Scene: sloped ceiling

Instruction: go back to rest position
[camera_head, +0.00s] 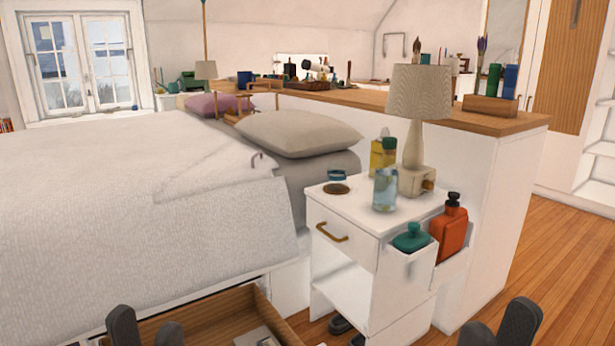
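My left gripper (146,331) shows at the bottom left edge. Its two dark fingertips are apart with nothing between them, in front of an open wooden drawer (222,311) below the bed. My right gripper (498,330) shows at the bottom right edge. Its two dark fingertips are also apart and empty, over the wooden floor (560,265). The rest of both arms is out of view.
A bed (110,210) fills the left. A white nightstand (340,255) stands in the middle with a lamp (418,105), a blue glass (385,190) and a yellow bottle (383,153). Its side bins hold an orange bottle (449,230) and a green-lidded container (411,238). Floor at right is clear.

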